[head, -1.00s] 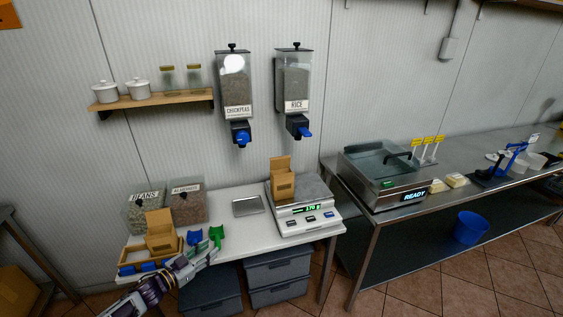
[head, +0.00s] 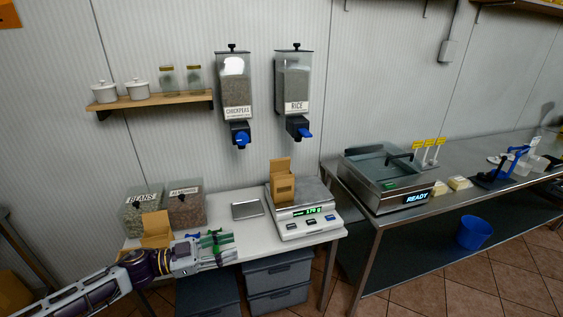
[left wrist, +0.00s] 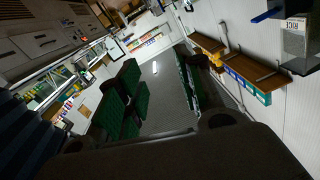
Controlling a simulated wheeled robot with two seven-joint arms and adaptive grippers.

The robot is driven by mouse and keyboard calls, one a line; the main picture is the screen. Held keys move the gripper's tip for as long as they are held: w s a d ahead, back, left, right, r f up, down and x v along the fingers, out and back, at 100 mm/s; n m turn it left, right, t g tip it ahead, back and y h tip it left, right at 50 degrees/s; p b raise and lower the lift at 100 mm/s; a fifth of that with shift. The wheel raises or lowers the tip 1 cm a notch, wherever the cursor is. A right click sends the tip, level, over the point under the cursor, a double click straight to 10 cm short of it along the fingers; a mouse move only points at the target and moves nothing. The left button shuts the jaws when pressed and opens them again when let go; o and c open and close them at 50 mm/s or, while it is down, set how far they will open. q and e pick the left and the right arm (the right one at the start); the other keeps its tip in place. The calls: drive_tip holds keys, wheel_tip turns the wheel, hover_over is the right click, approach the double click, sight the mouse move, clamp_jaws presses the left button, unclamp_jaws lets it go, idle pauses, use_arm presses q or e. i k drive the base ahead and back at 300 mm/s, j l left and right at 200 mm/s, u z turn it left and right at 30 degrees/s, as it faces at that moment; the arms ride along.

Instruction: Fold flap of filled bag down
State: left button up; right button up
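A brown paper bag (head: 283,187) stands upright on the scale (head: 306,218), its back flap sticking up. The scale's green display is lit, with digits too small to read surely. A second brown bag (head: 157,231) with its flap up stands at the table's left end, partly hidden behind my left arm. I cannot see inside either bag. My left gripper (head: 222,248) is over the table's front edge, left of the scale and apart from the bag on it. Its green-padded fingers (left wrist: 157,95) are spread with nothing between them in the left wrist view. My right gripper is not in view.
Bins of beans (head: 141,212) and another dry good (head: 186,207) stand at the table's back left. A flat metal plate (head: 248,209) lies left of the scale. Chickpeas (head: 235,85) and rice (head: 294,80) dispensers hang above. A steel counter (head: 390,218) stands right.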

sight(276, 164)
drive_tip(key=i, duration=1.5)
